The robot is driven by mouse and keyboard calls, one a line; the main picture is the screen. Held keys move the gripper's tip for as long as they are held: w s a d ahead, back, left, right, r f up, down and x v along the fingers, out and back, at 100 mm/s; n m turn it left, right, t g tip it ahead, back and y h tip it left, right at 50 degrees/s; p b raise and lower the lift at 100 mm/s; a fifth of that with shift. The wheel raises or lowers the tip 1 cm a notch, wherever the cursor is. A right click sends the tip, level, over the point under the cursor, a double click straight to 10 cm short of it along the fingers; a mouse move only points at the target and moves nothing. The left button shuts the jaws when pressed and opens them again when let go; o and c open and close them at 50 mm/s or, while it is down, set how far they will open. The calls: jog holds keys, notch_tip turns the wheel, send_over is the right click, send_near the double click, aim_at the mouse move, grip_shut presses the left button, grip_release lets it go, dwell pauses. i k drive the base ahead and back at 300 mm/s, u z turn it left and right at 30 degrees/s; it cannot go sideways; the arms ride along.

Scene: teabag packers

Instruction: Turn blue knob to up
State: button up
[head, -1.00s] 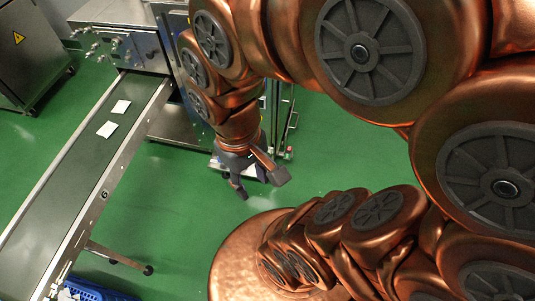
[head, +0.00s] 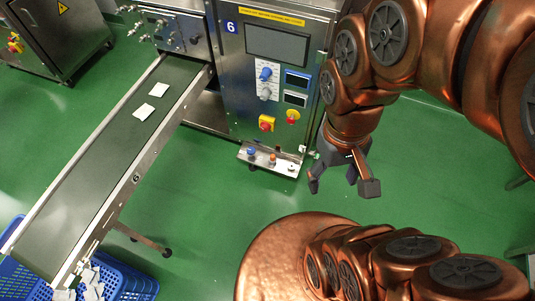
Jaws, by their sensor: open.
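A blue knob (head: 265,74) sits on the front panel of the grey machine marked 6 (head: 290,90), left of two small displays. Which way it points is too small to tell. A second blue knob-like part (head: 251,152) sits on the low ledge (head: 262,167) at the machine's foot, beside an orange one (head: 272,159) and a pale one (head: 291,167). My gripper (head: 342,187) is open and empty. It hangs over the green floor, right of and below the panel, apart from both blue parts.
A red-and-yellow switch (head: 266,123) and a red button on yellow (head: 293,117) are below the displays. A conveyor (head: 105,140) with two white packets runs at left. Blue baskets (head: 120,280) stand at lower left. Green floor before the machine is clear.

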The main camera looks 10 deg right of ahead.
aim_at(251, 150)
jog(key=u, duration=0.55)
jog(key=i, duration=0.8)
jog(key=u, duration=0.75)
